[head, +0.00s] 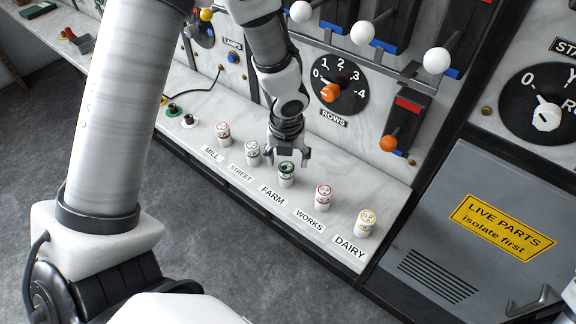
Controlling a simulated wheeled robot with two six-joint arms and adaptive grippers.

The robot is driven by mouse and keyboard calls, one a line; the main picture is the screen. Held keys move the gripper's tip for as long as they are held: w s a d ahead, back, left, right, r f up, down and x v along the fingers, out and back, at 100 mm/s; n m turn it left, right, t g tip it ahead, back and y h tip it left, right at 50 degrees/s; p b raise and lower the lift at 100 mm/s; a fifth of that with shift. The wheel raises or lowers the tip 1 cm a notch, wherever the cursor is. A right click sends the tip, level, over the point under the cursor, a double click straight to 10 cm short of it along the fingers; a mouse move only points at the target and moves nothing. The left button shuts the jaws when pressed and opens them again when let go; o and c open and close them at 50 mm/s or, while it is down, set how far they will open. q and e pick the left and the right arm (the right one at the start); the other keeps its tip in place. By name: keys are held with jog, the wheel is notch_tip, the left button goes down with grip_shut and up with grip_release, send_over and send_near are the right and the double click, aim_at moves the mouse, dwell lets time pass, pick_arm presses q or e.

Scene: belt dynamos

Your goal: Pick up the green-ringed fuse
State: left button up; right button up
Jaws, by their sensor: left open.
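Several short white fuses stand in a row on the marble ledge, each behind a name label. Two show green: one (252,153) behind the STREET label, and one (286,174) behind the FARM label, whose top looks darker. My left gripper (289,157) is open, pointing down just above the FARM fuse, with a finger to each side of its top. I cannot tell whether the fingers touch it. My right gripper is not in view.
Red fuses stand at MILL (222,133) and WORKS (322,197), and a yellow one at DAIRY (366,222). The upright panel behind carries a ROWS dial (338,84) and levers with white knobs (362,33). A grey cabinet door (470,240) is at right.

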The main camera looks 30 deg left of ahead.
aim_at(287, 167)
pick_arm(q)
jog(key=f+b, duration=0.1)
jog(key=f, duration=0.3)
jog(key=shift+w+a+b, duration=0.1)
jog(key=shift+w+b, duration=0.1)
jog(key=shift+b, duration=0.2)
jog(key=shift+a+f, duration=0.2)
jog(key=shift+f, duration=0.05)
jog(key=shift+a, duration=0.1)
jog(key=shift+r, duration=0.1)
jog(key=c, duration=0.8)
grip_shut()
